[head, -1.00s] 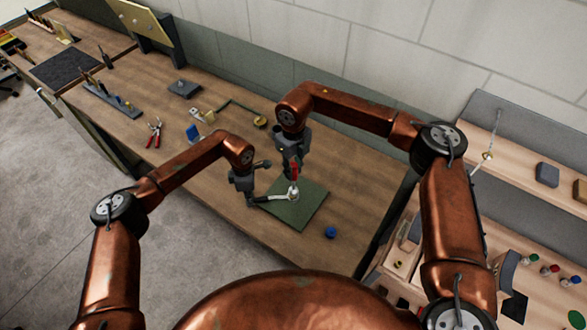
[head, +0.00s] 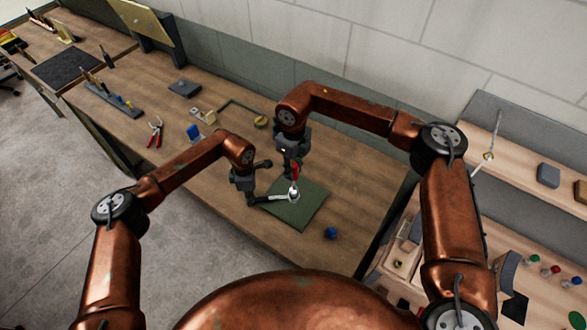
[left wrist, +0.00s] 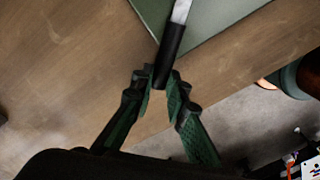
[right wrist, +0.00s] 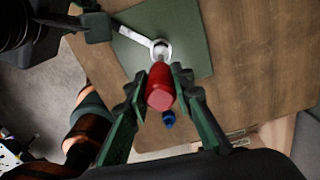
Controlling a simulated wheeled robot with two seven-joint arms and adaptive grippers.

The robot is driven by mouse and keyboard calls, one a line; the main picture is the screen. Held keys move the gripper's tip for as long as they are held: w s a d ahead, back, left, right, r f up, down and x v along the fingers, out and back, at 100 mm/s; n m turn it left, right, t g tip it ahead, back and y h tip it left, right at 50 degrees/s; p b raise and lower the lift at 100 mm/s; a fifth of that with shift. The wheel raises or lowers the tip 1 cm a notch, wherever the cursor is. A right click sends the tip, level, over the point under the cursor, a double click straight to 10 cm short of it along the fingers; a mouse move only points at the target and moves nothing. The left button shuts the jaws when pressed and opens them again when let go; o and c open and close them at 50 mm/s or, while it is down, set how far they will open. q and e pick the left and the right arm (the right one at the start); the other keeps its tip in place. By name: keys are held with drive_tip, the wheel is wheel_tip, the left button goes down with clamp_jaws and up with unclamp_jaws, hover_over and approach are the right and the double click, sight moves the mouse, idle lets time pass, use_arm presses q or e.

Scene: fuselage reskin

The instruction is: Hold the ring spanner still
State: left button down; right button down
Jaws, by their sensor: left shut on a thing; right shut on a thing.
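The ring spanner (head: 275,198) lies level over the green mat (head: 303,212), a pale metal shaft with a black handle end. My left gripper (head: 254,200) is shut on its black handle, which also shows in the left wrist view (left wrist: 170,52). The spanner's ring (right wrist: 161,48) shows in the right wrist view, around or just under the tip of a red-handled tool (right wrist: 160,88). My right gripper (right wrist: 158,80) is shut on that red handle and holds the tool upright above the ring. What lies inside the ring is partly hidden by the red handle.
A blue round piece (head: 331,232) sits right of the mat. Red-handled pliers (head: 155,133), a blue block (head: 193,132) and a tool rack (head: 113,100) stand to the left. A green angled strip (head: 240,108) lies behind. The front of the wooden bench is clear.

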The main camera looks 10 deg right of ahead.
drive_tip(key=shift+f, duration=0.9)
idle(0.4)
drive_tip(key=m, duration=0.9)
drive_tip(key=shift+d+m, duration=0.1)
drive_tip(key=shift+m, duration=0.3)
drive_tip(key=m, duration=1.2)
drive_tip(key=shift+d, duration=0.1)
drive_tip(key=shift+n, duration=0.5)
drive_tip(key=shift+n, duration=1.5)
